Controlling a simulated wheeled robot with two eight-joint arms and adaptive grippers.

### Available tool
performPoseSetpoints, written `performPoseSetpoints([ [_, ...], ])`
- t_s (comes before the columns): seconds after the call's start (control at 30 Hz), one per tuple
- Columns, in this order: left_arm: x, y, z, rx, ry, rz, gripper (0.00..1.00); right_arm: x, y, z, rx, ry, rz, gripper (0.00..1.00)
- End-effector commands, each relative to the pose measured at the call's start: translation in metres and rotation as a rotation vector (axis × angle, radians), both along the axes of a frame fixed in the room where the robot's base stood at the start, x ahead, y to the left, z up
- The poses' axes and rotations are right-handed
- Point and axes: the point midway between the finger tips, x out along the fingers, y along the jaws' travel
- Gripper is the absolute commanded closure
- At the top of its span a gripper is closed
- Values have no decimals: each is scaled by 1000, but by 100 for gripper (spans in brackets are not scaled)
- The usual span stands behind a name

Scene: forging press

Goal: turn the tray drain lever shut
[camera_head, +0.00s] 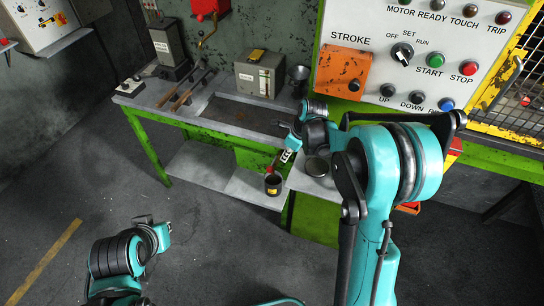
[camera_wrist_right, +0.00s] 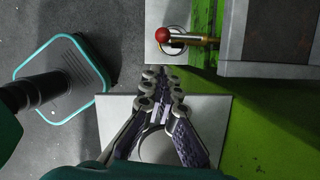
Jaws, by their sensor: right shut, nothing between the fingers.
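The drain lever shows in the right wrist view as a red knob (camera_wrist_right: 162,35) on a short stem, beside a brass-coloured drain pipe (camera_wrist_right: 200,40) at the tray's edge. In the head view a small red spot of it (camera_head: 271,168) shows below the tabletop edge. The tray (camera_head: 238,109) is a dark recess in the bench top. My right gripper (camera_wrist_right: 160,78) is shut and empty, its tips a little short of the knob and apart from it in the picture; it also shows in the head view (camera_head: 287,155). My left arm (camera_head: 130,255) is low at left; its fingers are unclear.
A dark can (camera_head: 273,185) with a yellow label stands on the lower shelf below the drain. The green-legged bench (camera_head: 150,150) carries tongs (camera_head: 188,88) and a grey box (camera_head: 259,74). The press control panel (camera_head: 430,60) stands at right. The floor at left is clear.

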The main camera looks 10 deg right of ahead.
Motion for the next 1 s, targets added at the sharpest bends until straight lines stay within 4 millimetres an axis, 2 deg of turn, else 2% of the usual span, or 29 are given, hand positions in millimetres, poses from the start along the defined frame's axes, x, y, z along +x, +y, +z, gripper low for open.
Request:
performPoseSetpoints([
  [0.17,0,0,-5,0,0,0,100,5,2,-17,8,10,-25,100],
  [0.4,0,0,-20,0,0,0,100,14,11,-59,8,6,-22,100],
  [0.6,0,0,-29,0,0,0,100,20,17,-87,8,5,-22,100],
  [0.77,0,0,-32,0,0,0,100,22,20,-97,8,5,-22,100],
  [1.0,0,0,-31,0,0,0,100,22,20,-98,8,5,-22,100],
])
